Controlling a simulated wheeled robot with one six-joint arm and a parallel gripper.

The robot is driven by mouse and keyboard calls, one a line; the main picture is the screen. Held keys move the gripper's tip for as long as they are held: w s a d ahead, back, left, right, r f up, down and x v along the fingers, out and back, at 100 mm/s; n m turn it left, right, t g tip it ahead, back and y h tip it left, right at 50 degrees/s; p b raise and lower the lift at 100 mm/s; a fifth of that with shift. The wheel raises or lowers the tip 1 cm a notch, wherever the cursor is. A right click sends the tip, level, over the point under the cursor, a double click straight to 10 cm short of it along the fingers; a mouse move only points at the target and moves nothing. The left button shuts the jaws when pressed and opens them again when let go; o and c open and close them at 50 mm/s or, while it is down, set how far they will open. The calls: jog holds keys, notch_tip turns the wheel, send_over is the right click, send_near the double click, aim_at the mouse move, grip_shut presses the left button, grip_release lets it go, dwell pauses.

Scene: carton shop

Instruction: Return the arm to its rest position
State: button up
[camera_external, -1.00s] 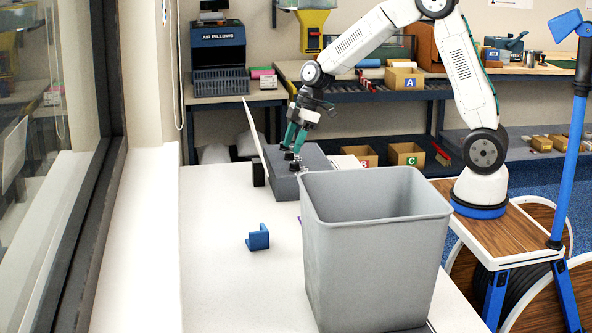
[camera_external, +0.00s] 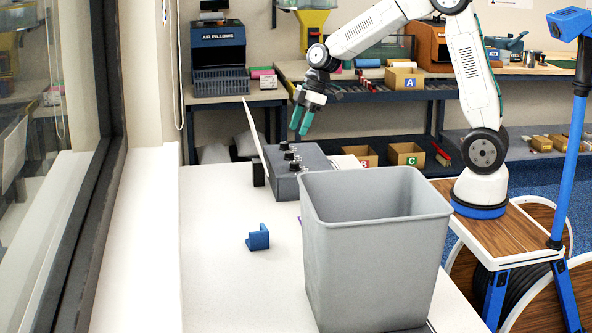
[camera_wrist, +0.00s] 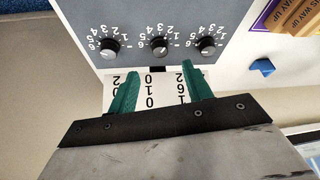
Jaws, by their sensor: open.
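My gripper (camera_external: 300,121) is open and empty, with green fingers pointing down. It hangs in the air above the grey control box (camera_external: 312,165), apart from its black knobs. The wrist view shows the two green fingers (camera_wrist: 160,88) spread apart over a white strip with printed digits (camera_wrist: 152,90). Beyond them, the face of the grey box (camera_wrist: 150,22) carries three black knobs with number dials: a left knob (camera_wrist: 109,48), a middle knob (camera_wrist: 159,46) and a right knob (camera_wrist: 207,46). My arm reaches from its base at the right, over the table's far side.
A large grey bin (camera_external: 375,250) stands at the front of the white table (camera_external: 215,270). A small blue angled block (camera_external: 258,238) lies left of it. A white panel (camera_external: 256,135) stands beside the box. A window lies at the left, shelves with cartons behind.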

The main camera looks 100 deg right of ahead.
jog(key=s+a+m, duration=0.1)
jog(key=s+a+f+m+g, duration=0.1)
jog(key=s, duration=0.1)
jog(key=s+a+m+y, duration=0.1)
jog(key=shift+s+a+f+g, duration=0.15)
jog(key=shift+s+a+g, duration=0.15)
jog(key=shift+s+a, duration=0.1)
jog(key=s+a+r+h, duration=0.1)
jog(key=s+a+r, duration=0.3)
jog(key=s+a, duration=0.8)
jog(key=s+a+r+g+h, duration=0.1)
jog(key=s+a+r, duration=0.4)
jog(key=s+a, duration=0.7)
